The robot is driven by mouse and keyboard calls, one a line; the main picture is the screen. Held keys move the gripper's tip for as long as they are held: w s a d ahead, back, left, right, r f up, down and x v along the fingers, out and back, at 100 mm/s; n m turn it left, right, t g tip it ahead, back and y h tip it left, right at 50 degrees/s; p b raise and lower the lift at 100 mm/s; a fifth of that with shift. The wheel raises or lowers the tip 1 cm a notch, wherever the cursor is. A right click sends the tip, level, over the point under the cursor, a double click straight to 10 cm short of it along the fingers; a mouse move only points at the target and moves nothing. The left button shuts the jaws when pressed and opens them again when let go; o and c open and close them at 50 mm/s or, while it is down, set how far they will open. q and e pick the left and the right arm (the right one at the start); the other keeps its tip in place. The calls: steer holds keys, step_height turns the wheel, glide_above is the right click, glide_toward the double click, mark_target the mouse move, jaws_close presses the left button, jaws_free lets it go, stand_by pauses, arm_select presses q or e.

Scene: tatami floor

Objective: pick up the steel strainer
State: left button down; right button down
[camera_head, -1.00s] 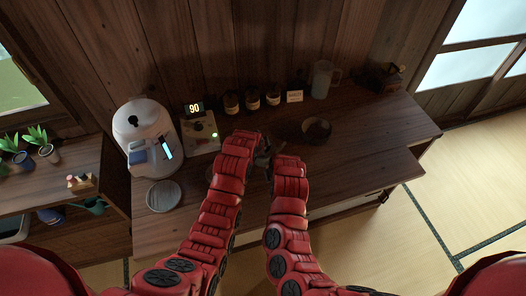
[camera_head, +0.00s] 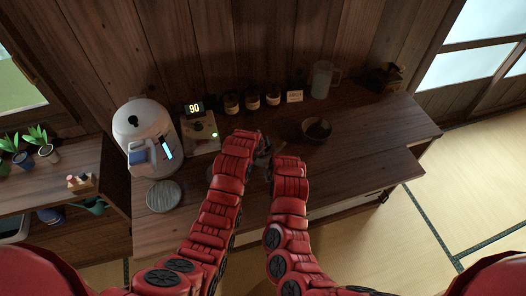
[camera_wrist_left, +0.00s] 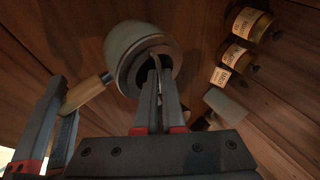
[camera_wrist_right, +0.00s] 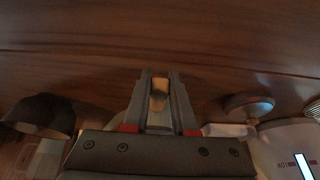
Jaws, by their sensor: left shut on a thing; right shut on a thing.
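A grey-green round pot (camera_wrist_left: 128,50) with a dark opening and a pale wooden side handle (camera_wrist_left: 88,93) shows in the left wrist view. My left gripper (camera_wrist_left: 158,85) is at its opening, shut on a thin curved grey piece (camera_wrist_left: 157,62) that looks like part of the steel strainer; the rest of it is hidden. My right gripper (camera_wrist_right: 159,88) is shut on the tan end of the wooden handle. In the head view both grippers meet above the counter, and my arms hide most of the pot.
On the counter (camera_head: 350,150) stand a white water dispenser (camera_head: 142,125), a device reading 90 (camera_head: 194,107), a round grey disc (camera_head: 163,196), several dark jars (camera_head: 252,99), a clear pitcher (camera_head: 322,78) and a dark bowl (camera_head: 317,130).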

stand_by(0.8)
steer(key=c, duration=0.6)
jaws_free()
steer(key=shift+c, duration=0.2)
arm_select(q)
step_height(320, 180, up, 10)
arm_select(e)
steer(key=v, duration=1.2)
